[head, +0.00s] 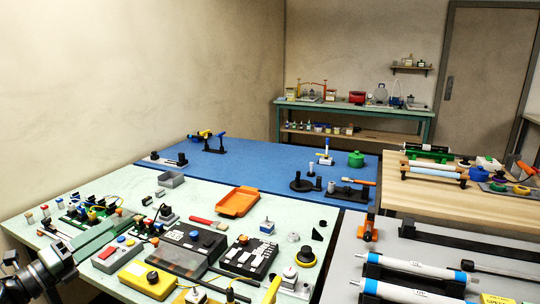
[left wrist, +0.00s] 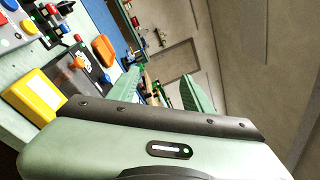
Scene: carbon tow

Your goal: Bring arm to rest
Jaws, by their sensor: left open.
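My left arm comes in at the lower left of the head view. My left gripper (head: 104,234), pale green, is over the left part of the pale green table (head: 25,222), among small parts. In the left wrist view my left gripper (left wrist: 162,92) has its two green fingers apart, with nothing seen between them. Its height above the table is hard to tell. My right gripper is not in view.
Near my left gripper are a yellow box (head: 147,281), a dark control box (head: 186,247) and a board with small coloured parts (head: 90,211). An orange tray (head: 237,202) lies farther back. The blue table (head: 255,167) has free room in its middle.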

